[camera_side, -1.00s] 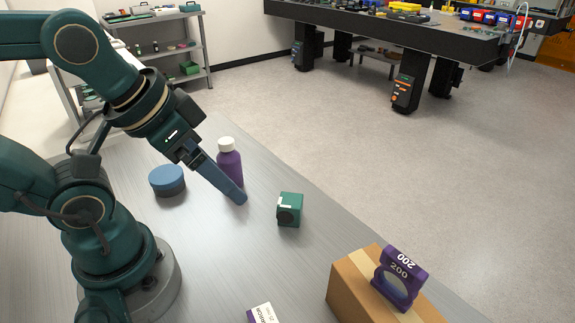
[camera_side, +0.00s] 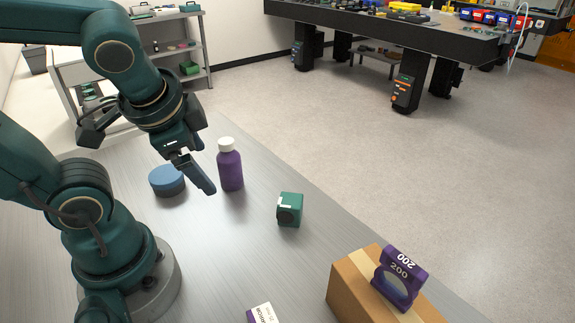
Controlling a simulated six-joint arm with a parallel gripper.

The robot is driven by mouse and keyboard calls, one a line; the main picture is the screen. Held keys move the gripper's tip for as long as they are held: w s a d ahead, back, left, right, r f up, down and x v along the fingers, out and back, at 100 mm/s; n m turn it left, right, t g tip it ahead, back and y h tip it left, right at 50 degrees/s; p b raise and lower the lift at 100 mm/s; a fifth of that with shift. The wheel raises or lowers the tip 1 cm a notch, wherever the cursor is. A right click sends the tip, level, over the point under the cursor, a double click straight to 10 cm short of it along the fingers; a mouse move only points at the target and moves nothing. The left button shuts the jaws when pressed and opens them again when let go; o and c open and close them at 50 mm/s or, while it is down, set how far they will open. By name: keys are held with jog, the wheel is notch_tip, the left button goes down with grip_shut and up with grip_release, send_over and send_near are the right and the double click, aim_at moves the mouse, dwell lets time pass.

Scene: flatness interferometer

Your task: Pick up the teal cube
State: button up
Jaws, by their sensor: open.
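The teal cube (camera_side: 290,209) sits on the grey metal table, right of the purple bottle, with a pale label on its left side and a dark round mark on its front. My gripper (camera_side: 209,190) is open and empty, pointing down and to the right. It is left of the cube and apart from it, in front of the gap between the blue round tub and the purple bottle. Only one finger shows clearly; the other is hidden behind it.
A purple bottle (camera_side: 230,170) with a white cap stands between my gripper and the cube. A blue round tub (camera_side: 167,181) is left. A cardboard box (camera_side: 350,290) with a purple 200 block (camera_side: 399,279) on top is front right. A small white-and-purple box (camera_side: 262,314) lies at the front edge.

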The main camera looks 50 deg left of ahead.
jog(key=w+a+f+m+g+y, duration=0.1)
jog(key=w+a+f+m+y, duration=0.1)
jog(key=w+a+m+y, duration=0.35)
jog(key=m+t+y, duration=0.2)
jog(key=m+t, duration=0.3)
jog(key=m, duration=1)
send_over(293, 195)
jog(key=s+a, duration=0.2)
jog(key=shift+n+h, duration=0.25)
notch_tip(293, 195, down, 5)
jog(key=shift+w+d+f, duration=0.1)
jog(key=shift+d, duration=0.05)
jog(key=d+f+m+t, duration=0.1)
jog(key=f, duration=0.1)
jog(key=d+f+m+t+h, duration=0.1)
jog(key=d+f+m, duration=0.1)
jog(key=shift+s, duration=0.2)
jog(key=shift+s+d+f+m, duration=0.1)
jog(key=shift+d+f+m, duration=0.2)
jog(key=shift+m, duration=0.2)
jog(key=shift+x, duration=2.4)
jog(key=shift+c, duration=0.3)
grip_shut()
